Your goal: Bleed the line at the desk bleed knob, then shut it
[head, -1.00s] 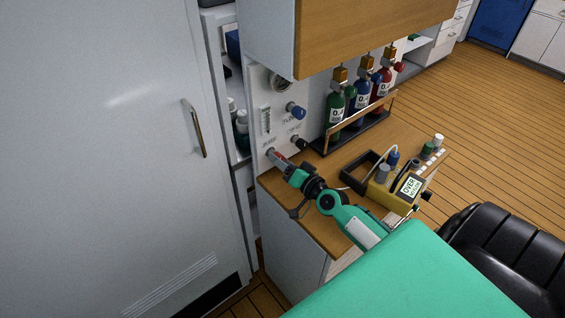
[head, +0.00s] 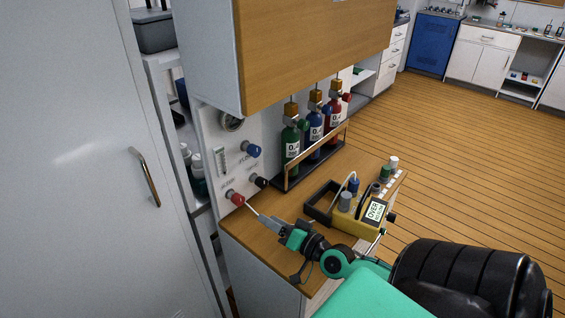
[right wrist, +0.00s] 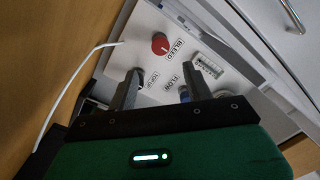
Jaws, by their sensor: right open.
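The red bleed knob (head: 236,198) sits low on the white panel (head: 208,130) above the desk's left end. In the right wrist view the red knob (right wrist: 160,44) stands beside the word BLEED and carries a pale line across its face. My right gripper (head: 264,222) is open and empty, a short way in front of the knob and apart from it. In the right wrist view its two fingers (right wrist: 159,82) are spread, with the knob beyond their tips. My left gripper is not in view.
A blue knob (head: 253,150), a dark knob (head: 261,182) and a round gauge (head: 229,123) share the panel. Racked bottles (head: 314,127) stand right of it. A yellow meter (head: 355,219) sits on the desk (head: 250,237). A tall white door (head: 85,150) is at left.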

